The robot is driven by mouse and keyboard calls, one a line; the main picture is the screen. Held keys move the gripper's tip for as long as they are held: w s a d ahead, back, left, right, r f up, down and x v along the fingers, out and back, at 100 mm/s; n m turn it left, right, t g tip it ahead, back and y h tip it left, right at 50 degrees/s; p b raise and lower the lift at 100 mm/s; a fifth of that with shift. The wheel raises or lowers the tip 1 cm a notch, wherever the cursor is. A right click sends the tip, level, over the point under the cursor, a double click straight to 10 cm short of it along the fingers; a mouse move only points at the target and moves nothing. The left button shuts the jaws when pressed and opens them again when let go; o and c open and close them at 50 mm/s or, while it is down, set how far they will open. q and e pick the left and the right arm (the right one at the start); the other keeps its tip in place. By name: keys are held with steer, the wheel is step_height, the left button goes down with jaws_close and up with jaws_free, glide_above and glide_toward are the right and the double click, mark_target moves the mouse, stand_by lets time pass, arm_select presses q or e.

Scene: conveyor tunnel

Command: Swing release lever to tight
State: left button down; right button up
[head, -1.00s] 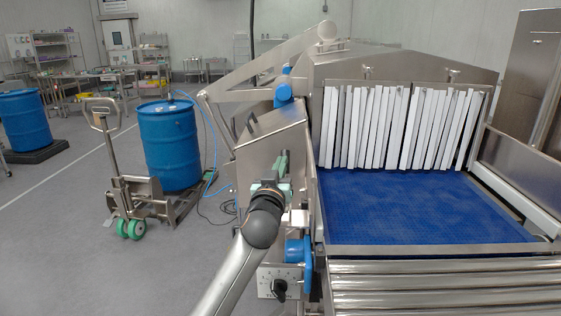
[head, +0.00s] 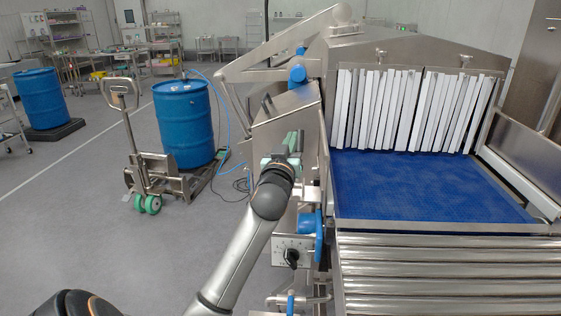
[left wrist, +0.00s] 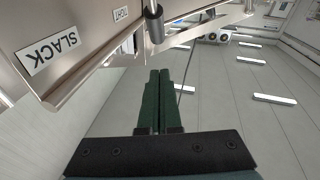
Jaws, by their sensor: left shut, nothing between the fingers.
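In the left wrist view, a steel panel carries a SLACK label (left wrist: 47,53) at the left and a smaller label, which seems to read TIGHT (left wrist: 120,14), at the top. A dark cylindrical grip, probably the release lever (left wrist: 154,24), hangs by the panel to the right of the small label. My left gripper (left wrist: 159,72) has its green fingers together and empty. Its tips point toward the grip, apart from it in the picture. In the head view, my left gripper (head: 294,142) is at the machine's left side, where I cannot make out the lever.
A control box (head: 290,250) with a black knob is below my left wrist. The blue conveyor belt (head: 430,188), white strip curtain (head: 415,108) and steel rollers (head: 440,275) lie to the right. A blue drum (head: 184,125) and pallet jack (head: 147,203) stand left, with open floor in front.

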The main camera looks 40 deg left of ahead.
arm_select(q)
steer(key=b+v, duration=0.1)
steer(key=v, duration=0.8)
